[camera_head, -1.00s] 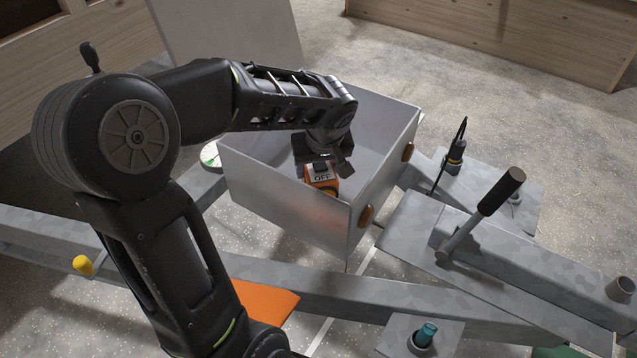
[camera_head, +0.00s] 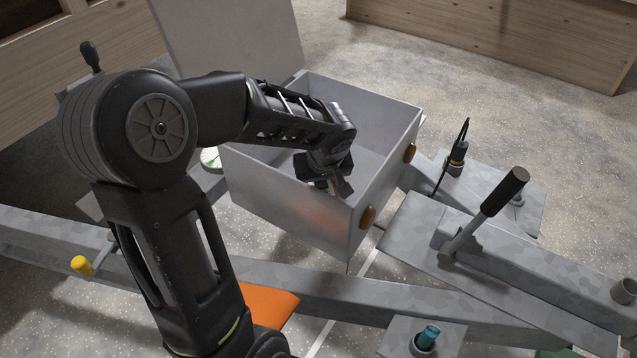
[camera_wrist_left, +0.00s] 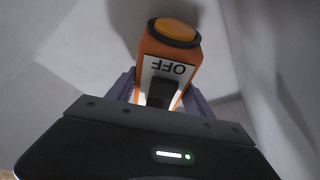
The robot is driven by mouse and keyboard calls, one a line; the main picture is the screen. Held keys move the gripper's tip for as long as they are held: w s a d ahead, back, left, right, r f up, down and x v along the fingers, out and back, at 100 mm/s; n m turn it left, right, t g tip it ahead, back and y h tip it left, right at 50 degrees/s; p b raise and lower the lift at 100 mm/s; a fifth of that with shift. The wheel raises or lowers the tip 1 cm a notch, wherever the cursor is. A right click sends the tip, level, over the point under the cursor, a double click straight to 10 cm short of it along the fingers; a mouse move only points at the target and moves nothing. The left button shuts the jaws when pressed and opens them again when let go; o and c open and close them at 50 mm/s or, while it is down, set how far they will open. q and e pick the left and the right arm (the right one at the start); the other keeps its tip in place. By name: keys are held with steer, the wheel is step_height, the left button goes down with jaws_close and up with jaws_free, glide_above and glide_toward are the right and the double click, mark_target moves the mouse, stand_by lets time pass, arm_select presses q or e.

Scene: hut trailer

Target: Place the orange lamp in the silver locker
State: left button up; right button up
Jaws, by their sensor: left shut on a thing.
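The silver locker (camera_head: 290,200) is an open grey box with its lid raised at the back left. My left gripper (camera_head: 335,186) reaches down inside it, near the front right wall. The orange lamp shows in the left wrist view (camera_wrist_left: 168,60), with a round orange end and a label reading OFF. My left gripper (camera_wrist_left: 158,92) is shut on the lamp, with a finger on either side. In the head view the front wall hides the lamp. Whether the lamp touches the locker floor cannot be told. My right gripper is not in view.
Grey metal beams run around the locker. A lever with a black handle (camera_head: 504,192) and a black plug with a cable (camera_head: 457,157) stand to the right. An orange plate (camera_head: 268,305) and a yellow knob (camera_head: 82,266) are in front and left. Speckled floor surrounds them.

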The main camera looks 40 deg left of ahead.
arm_select(q)
steer(key=shift+f, duration=0.15)
steer(key=o, duration=1.6)
steer(key=shift+r, duration=0.35)
steer(key=p+v, duration=0.2)
steer(key=v, duration=0.9)
steer(key=shift+d+r, duration=0.15)
steer(key=shift+r, duration=0.2)
